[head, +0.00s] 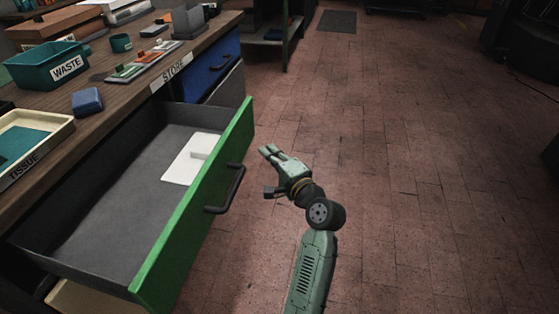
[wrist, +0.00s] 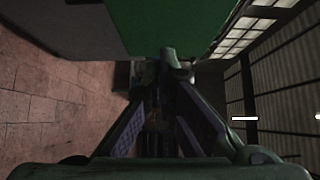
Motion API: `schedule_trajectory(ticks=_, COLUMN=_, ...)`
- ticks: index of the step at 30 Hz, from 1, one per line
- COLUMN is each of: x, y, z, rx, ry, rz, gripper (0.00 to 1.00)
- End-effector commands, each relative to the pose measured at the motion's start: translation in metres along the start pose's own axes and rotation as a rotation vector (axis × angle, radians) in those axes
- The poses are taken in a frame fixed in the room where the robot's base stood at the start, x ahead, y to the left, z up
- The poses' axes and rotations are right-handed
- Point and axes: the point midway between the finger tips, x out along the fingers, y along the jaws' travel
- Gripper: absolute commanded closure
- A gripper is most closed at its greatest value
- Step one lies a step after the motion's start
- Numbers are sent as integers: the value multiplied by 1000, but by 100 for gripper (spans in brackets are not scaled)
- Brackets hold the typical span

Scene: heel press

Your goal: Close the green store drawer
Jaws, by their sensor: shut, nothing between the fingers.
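The green store drawer (head: 207,200) is pulled well out from the workbench in the head view. Its inside is grey, and a white flat item (head: 190,160) lies in it. A dark handle (head: 228,190) is on its green front. My gripper (head: 266,150) is shut and empty, a little to the right of the drawer front, beyond the handle. In the wrist view the green front (wrist: 175,28) fills the top, just past the shut fingertips (wrist: 168,55). I cannot tell whether they touch it.
The bench top (head: 110,95) holds a teal WASTE bin (head: 30,68), a blue block (head: 87,101), a TISSUE tray (head: 50,135) and small items. A STORE label (head: 171,73) is on its edge. A blue drawer (head: 212,68) sits shut beyond. The floor (head: 420,170) to the right is clear.

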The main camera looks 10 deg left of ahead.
Motion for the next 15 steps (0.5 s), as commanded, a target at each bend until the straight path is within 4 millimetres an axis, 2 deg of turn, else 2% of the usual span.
schedule_trajectory(ticks=2, x=16, y=-3, z=1, rx=0, ry=-2, rz=-1, gripper=100)
schedule_trajectory(ticks=6, x=30, y=-2, z=18, rx=0, ry=-3, rz=1, gripper=100)
schedule_trajectory(ticks=15, x=41, y=0, z=28, rx=-1, ry=1, rz=0, gripper=100)
